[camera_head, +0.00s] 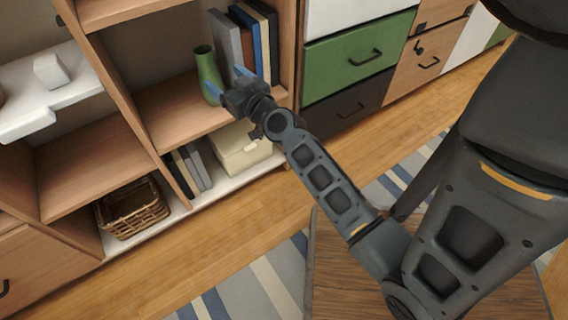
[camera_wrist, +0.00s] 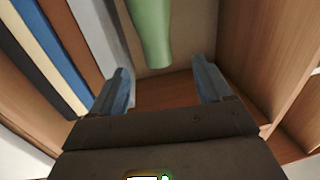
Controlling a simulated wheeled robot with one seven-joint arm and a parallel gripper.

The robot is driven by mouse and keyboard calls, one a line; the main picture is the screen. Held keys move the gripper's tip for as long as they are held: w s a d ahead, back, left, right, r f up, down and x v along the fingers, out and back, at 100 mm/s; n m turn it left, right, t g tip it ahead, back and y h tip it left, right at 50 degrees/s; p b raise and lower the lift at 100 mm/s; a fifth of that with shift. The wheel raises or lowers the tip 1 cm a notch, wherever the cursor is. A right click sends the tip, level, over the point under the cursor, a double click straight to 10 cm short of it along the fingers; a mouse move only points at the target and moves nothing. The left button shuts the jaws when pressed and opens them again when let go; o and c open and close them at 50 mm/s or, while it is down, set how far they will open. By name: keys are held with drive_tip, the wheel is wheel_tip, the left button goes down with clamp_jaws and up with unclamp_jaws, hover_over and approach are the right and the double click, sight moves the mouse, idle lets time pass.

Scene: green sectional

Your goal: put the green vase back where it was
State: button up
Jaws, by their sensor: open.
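The green vase (camera_head: 207,68) stands upright on the middle shelf (camera_head: 178,112) of the wooden shelving unit, left of a row of books. My gripper (camera_head: 224,78) is at the front of that compartment, open, close to the vase. In the wrist view the vase (camera_wrist: 152,32) shows at the top centre, ahead of the gap between the two blue fingers (camera_wrist: 161,66). The fingers appear apart from it. Part of the vase's lower right side is hidden by my gripper in the head view.
Upright books (camera_head: 248,42) fill the right of the compartment, also at left in the wrist view (camera_wrist: 55,50). Below are a cream box (camera_head: 240,150), more books (camera_head: 190,167) and a wicker basket (camera_head: 133,207). Green-fronted drawers (camera_head: 358,58) stand to the right. The shelf's left part is clear.

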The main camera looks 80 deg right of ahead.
drive_tip(key=s+a+f+n+t+y, duration=0.1)
drive_tip(key=s+a+f+y, duration=0.15)
drive_tip(key=a, duration=0.75)
drive_tip(key=s+a+f+n+y, duration=0.1)
drive_tip(key=s+a+n+y, duration=0.15)
drive_tip(key=a, duration=0.75)
drive_tip(key=s+a+r+n+y, duration=0.2)
drive_tip(key=s+a+r+y, duration=0.1)
drive_tip(key=s+a, duration=0.4)
drive_tip(key=s+a+r+n+y, duration=0.2)
drive_tip(key=s+a+r+y, duration=0.2)
drive_tip(key=s+a, duration=0.3)
drive_tip(key=shift+s+a+r, duration=0.15)
drive_tip(key=shift+s+r, duration=0.2)
drive_tip(key=shift+r, duration=0.45)
drive_tip(key=shift+n, duration=0.25)
wheel_tip(320, 180, up, 27)
drive_tip(key=p, duration=2.6)
drive_tip(key=shift+f+p, duration=0.2)
drive_tip(key=shift+p, duration=0.15)
